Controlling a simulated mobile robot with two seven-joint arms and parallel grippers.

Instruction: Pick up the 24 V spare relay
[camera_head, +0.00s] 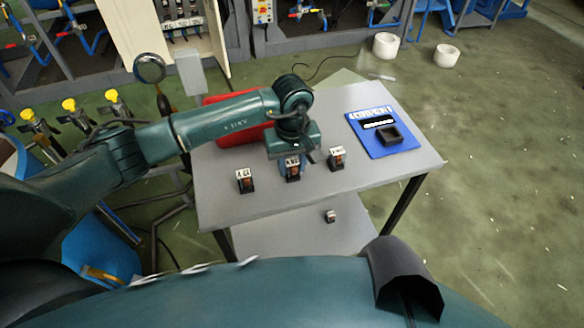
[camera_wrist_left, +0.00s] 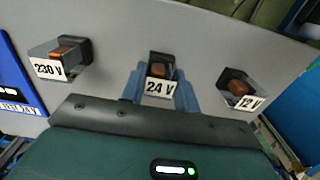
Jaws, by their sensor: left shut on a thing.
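Three small relays stand in a row on the grey table. The 24 V relay (camera_wrist_left: 159,73) is the middle one, with its label readable in the left wrist view. In the head view the 24 V relay (camera_head: 292,172) shows just under my left gripper (camera_head: 292,162). The gripper is shut on it, with blue fingers on both sides of it in the left wrist view (camera_wrist_left: 160,88). I cannot tell whether the relay is clear of the table. The 230 V relay (camera_wrist_left: 62,60) and the 12 V relay (camera_wrist_left: 237,89) stand to either side. My right gripper is not in view.
The grey table (camera_head: 240,205) also bears a blue board (camera_head: 384,147) with a dark square holder (camera_head: 391,137) at the right. A red case (camera_head: 232,135) lies behind my left arm. A small relay-like item (camera_head: 330,216) sits on the lower shelf (camera_head: 290,240).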

